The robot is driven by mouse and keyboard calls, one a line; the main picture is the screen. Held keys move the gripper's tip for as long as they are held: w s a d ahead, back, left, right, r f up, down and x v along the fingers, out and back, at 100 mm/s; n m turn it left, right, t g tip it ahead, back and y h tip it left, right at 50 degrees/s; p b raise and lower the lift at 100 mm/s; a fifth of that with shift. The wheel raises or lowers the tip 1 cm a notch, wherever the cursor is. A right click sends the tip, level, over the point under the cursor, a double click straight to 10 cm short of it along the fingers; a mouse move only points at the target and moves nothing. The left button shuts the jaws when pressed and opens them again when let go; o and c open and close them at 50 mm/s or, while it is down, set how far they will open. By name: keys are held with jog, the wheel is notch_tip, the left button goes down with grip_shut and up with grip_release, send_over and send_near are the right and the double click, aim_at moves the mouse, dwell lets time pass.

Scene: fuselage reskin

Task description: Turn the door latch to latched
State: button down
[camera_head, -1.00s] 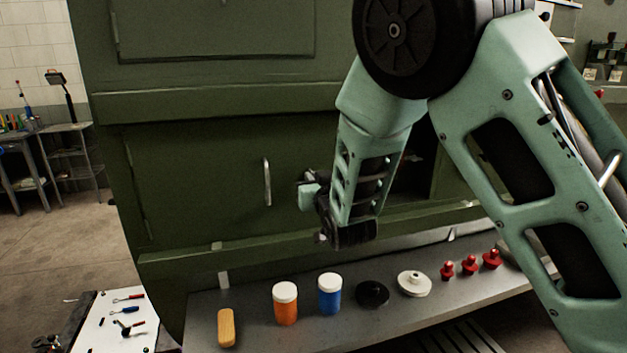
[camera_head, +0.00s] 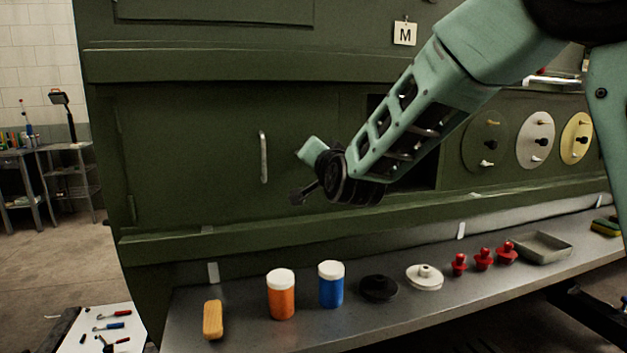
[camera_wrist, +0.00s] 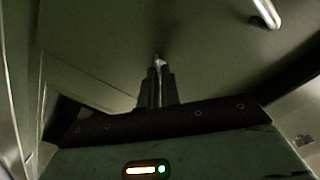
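The green door (camera_head: 200,150) with a pale upright bar handle (camera_head: 263,157) is closed or nearly flush in the green panel. My gripper (camera_head: 296,197) is right of and below this handle in the head view, close to the door. In the wrist view the two dark fingers of my gripper (camera_wrist: 160,85) are close together, with a thin pale streak between them and a small pale tip just past them. I cannot tell whether that is a held part. The handle shows at the top right (camera_wrist: 265,12). No latch can be clearly made out.
A dark opening (camera_head: 425,170) lies right of the door, partly behind my arm. A ledge (camera_head: 340,335) below carries a yellow block (camera_head: 213,319), an orange bottle (camera_head: 281,297), a blue bottle (camera_head: 331,288), discs, red knobs and a tray (camera_head: 541,247). Round discs (camera_head: 535,140) are mounted at right.

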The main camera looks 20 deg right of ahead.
jog(key=m+b, duration=0.3)
jog(key=b, duration=0.1)
jog(key=m+b, duration=0.3)
jog(key=b, duration=0.2)
jog(key=m+b, duration=0.4)
jog(key=shift+d+f+b, duration=0.1)
jog(key=shift+f+b, duration=0.15)
jog(key=shift+b, duration=0.05)
jog(key=shift+r, duration=0.1)
jog(key=c, duration=1.6)
grip_release()
